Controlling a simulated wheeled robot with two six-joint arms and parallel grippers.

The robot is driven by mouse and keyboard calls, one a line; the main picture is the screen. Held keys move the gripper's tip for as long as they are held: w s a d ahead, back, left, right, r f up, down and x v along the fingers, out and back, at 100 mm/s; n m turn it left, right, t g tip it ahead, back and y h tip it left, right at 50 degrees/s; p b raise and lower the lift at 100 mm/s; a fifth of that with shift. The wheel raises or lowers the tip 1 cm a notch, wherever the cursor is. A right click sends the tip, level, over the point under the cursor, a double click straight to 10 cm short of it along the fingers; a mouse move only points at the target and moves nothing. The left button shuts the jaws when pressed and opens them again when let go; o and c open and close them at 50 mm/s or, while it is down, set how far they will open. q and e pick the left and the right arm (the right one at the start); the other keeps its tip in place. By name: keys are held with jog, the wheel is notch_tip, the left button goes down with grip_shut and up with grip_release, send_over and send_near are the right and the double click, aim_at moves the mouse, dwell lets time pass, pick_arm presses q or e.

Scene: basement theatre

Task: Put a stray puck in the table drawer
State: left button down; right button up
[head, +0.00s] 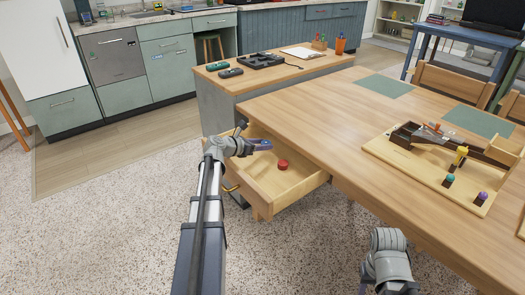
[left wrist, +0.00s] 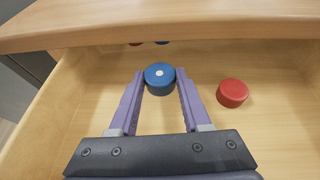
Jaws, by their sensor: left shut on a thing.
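The table drawer (head: 262,192) is pulled open under the wooden table, and its inside fills the left wrist view (left wrist: 285,130). My left gripper (head: 262,144) is over the drawer's inside, its purple fingers shut on a blue puck (left wrist: 160,78) with a pale dot on top. Whether the puck touches the drawer floor is hard to tell. A red puck (head: 282,164) lies on the drawer floor, right of the held puck in the left wrist view (left wrist: 232,92). My right arm shows at the bottom right of the head view; its fingertips are not clear.
The wooden tabletop (head: 310,115) overhangs the drawer's back, where a red puck (left wrist: 135,43) and a blue puck (left wrist: 162,42) are partly hidden. A wooden game board (head: 425,175) stands on the table at right. A counter (head: 240,80) with a black tray (head: 262,60) is behind.

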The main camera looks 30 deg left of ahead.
pick_arm(q)
jog(key=shift+f+b, duration=0.5)
jog(key=shift+f, duration=0.15)
jog(key=shift+c, duration=1.8)
grip_release()
jog(key=shift+r, duration=0.2)
